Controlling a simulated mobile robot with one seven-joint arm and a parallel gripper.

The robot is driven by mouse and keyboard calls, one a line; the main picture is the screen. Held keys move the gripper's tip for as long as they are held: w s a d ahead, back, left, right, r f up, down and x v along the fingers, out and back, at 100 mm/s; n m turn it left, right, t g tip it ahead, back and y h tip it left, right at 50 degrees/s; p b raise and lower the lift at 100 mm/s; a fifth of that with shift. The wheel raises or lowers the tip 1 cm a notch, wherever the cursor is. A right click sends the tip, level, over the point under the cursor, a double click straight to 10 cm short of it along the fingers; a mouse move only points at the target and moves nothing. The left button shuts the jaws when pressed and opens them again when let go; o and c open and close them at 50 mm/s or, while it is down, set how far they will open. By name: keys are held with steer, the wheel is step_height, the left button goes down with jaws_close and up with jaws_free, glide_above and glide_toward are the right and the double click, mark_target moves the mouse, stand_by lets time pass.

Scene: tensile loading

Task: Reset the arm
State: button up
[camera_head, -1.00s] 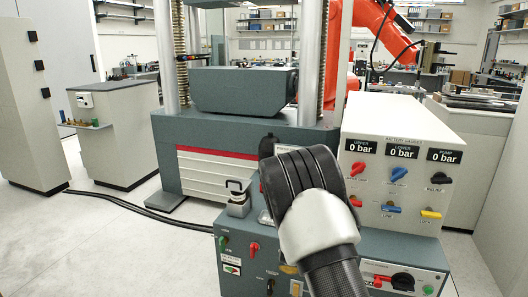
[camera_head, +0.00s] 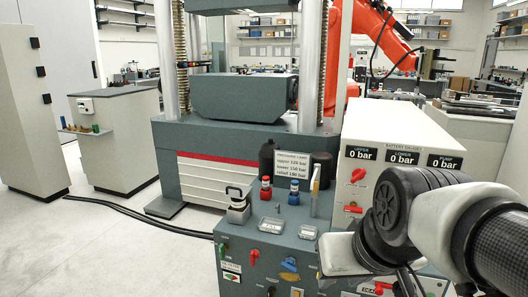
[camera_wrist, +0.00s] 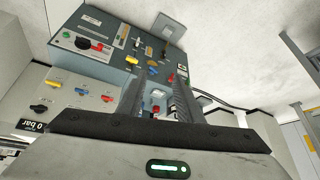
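My arm comes in from the lower right of the head view, with its dark wrist joint in front of the white gauge panel (camera_head: 395,125). The pale piece at its end is over the right part of the grey-green control console (camera_head: 258,247). My gripper's fingers cannot be made out there. In the wrist view my gripper (camera_wrist: 157,82) shows two dark fingers apart, with parts of the console seen between them. I see nothing held between the fingers. The console also shows in the wrist view (camera_wrist: 97,22), tilted in the picture.
The testing machine (camera_head: 240,95) stands behind the console. A pressure card (camera_head: 293,163), a red-topped fitting (camera_head: 265,188) and a blue-topped fitting (camera_head: 293,190) are on the console. A small metal block with a handle (camera_head: 237,207) is at its left. Open floor lies left.

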steer(key=s+d, duration=0.1)
steer(key=s, duration=0.4)
step_height(320, 180, up, 28)
steer(key=p, duration=2.8)
steer(key=shift+w+m+h, duration=0.15)
steer(key=shift+m+h, duration=0.15)
